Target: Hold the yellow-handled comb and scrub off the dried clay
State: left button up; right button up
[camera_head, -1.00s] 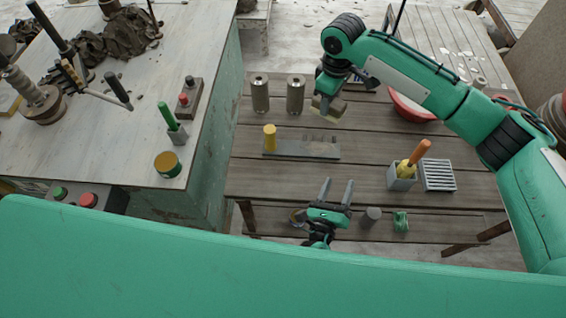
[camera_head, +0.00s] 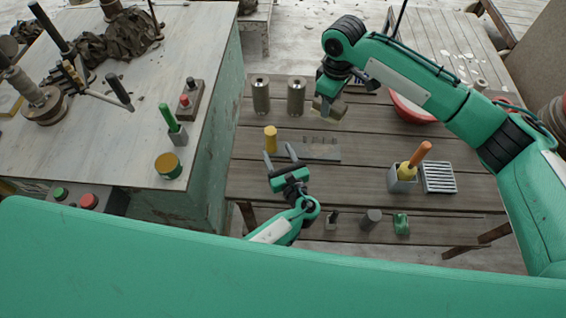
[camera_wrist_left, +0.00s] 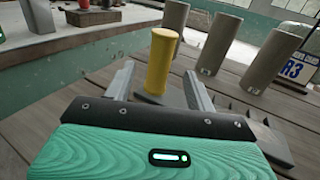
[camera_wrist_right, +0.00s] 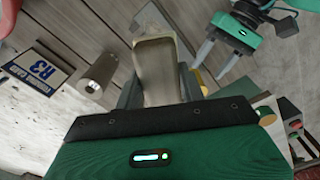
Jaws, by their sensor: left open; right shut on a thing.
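The comb has an upright yellow handle (camera_head: 270,138) and a flat grey plate (camera_head: 320,148) lying on the slatted table; dark patches sit on the plate. My left gripper (camera_head: 279,156) is open, just on the near side of the handle. In the left wrist view the yellow handle (camera_wrist_left: 161,60) stands between the open fingers, toward their tips; I cannot tell whether they touch it. My right gripper (camera_head: 328,106) is above the table, behind the plate, shut on a beige-grey block (camera_wrist_right: 156,68). The block's full shape is partly hidden by the gripper.
On the right are a grey cup (camera_head: 401,181) with an orange-handled tool, a slotted grate (camera_head: 438,177) and a red bowl (camera_head: 408,108). A higher workbench (camera_head: 130,130) borders the left. Small items line the front shelf.

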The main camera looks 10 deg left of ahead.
aim_at(269, 135)
pick_arm(q)
jog(key=x, duration=0.8)
jog(key=shift+w, duration=0.1)
grip_shut()
